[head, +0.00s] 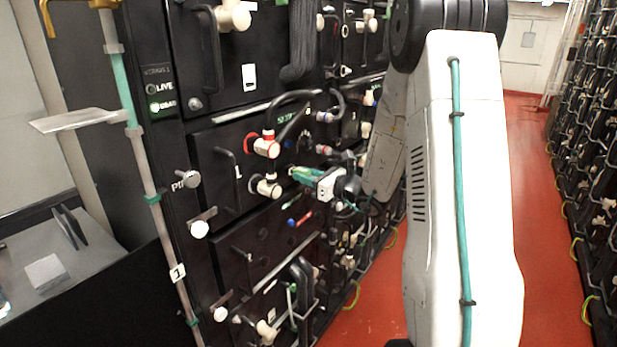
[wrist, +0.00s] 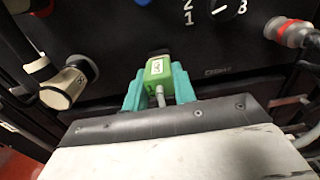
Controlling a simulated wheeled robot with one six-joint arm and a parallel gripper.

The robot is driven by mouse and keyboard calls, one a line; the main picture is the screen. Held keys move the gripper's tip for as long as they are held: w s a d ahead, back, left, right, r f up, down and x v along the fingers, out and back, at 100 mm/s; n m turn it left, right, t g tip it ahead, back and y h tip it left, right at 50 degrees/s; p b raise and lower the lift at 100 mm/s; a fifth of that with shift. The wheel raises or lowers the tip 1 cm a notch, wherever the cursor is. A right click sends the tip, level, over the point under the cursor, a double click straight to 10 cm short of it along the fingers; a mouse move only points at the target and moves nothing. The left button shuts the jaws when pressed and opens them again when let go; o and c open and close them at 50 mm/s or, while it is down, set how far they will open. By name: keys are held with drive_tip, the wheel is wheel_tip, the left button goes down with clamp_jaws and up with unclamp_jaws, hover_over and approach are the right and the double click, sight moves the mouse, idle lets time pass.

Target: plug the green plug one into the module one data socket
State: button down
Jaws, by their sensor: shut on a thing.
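My gripper (head: 306,174) is at the black front panel of module one (head: 215,165), which bears a white 1, right of a cream connector. In the wrist view its teal fingers (wrist: 159,88) are shut on the green plug (wrist: 158,70), one on each side. The plug has a white label and a grey cable running back toward my wrist. Its far end points at the panel and meets a small dark block (wrist: 159,53). I cannot tell whether that is the plug's nose or the data socket, nor whether the plug is seated. The socket opening is hidden.
In the wrist view a cream connector (wrist: 68,84) is at left and a red-ringed grey connector (wrist: 290,32) at right. A numbered dial (wrist: 226,8) sits above. In the head view a red-ringed connector (head: 266,145) with black cable is close above. The red aisle floor (head: 525,200) is clear.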

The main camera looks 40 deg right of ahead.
drive_tip(key=shift+w+a, duration=0.25)
drive_tip(key=shift+w, duration=0.35)
drive_tip(key=c, duration=1.1)
unclamp_jaws()
drive_tip(key=shift+o, duration=0.2)
drive_tip(key=v, duration=0.7)
drive_tip(key=shift+s, duration=0.3)
